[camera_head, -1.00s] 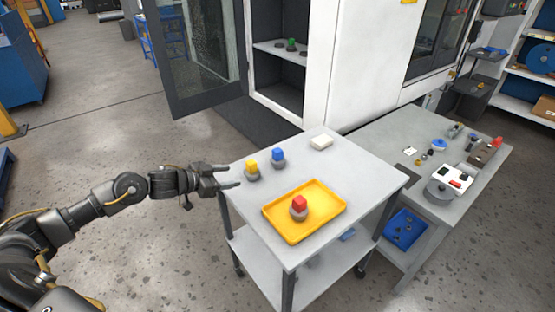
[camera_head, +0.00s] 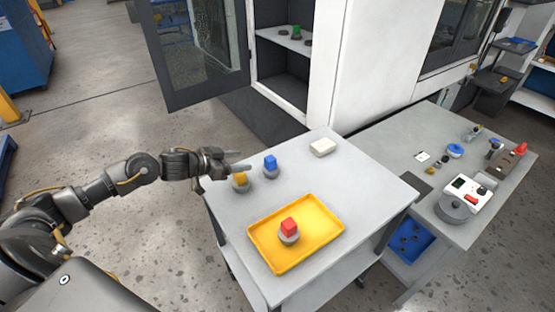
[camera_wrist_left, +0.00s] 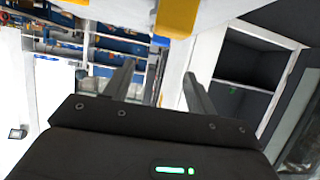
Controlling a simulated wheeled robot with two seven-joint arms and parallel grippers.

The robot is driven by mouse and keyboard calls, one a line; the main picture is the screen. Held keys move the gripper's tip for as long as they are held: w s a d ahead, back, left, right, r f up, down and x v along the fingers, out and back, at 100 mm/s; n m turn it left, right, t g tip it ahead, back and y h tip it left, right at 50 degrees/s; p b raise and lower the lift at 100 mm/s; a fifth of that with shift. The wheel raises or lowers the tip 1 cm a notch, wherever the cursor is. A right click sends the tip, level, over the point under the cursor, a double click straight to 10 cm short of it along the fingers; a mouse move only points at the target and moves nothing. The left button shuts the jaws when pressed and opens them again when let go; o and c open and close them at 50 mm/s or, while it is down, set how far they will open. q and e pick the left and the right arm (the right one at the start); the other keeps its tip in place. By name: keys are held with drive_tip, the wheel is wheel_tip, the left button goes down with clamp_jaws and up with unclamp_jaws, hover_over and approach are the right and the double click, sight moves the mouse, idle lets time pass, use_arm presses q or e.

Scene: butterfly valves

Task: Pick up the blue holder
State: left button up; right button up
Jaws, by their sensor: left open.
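The blue holder (camera_head: 270,166), a blue block on a round grey base, stands upright on the grey cart top (camera_head: 330,180), near its far left edge. My left gripper (camera_head: 240,168) is open at the cart's left edge. Its fingers point right towards the blue holder, stop short of it, and partly cover the yellow holder (camera_head: 240,182). In the left wrist view, the open fingers (camera_wrist_left: 158,76) have nothing between them, and a yellow piece (camera_wrist_left: 177,16) shows above them. I cannot make out the blue holder there. My right gripper is out of view.
A yellow tray (camera_head: 262,258) with a red holder (camera_head: 289,230) lies at the cart's front. A white block (camera_head: 323,147) sits at the back. An open cabinet with a green holder (camera_head: 296,32) stands behind. A side table (camera_head: 430,135) with several parts is right.

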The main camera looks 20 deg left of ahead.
sight(269, 159)
use_arm(q)
drive_tip(key=shift+w, duration=0.3)
drive_tip(key=shift+d+r, duration=0.1)
drive_tip(key=shift+d, duration=0.05)
drive_tip(key=shift+p+x, duration=0.4)
drive_tip(key=shift+x, duration=0.75)
drive_tip(key=p+x, duration=0.1)
drive_tip(key=x, duration=0.3)
drive_tip(key=p+x, duration=0.1)
drive_tip(key=x, duration=0.3)
drive_tip(key=shift+s+f, duration=0.1)
drive_tip(key=shift+f, duration=0.15)
drive_tip(key=shift+c, duration=0.6)
drive_tip(key=c, duration=0.9)
clamp_jaws()
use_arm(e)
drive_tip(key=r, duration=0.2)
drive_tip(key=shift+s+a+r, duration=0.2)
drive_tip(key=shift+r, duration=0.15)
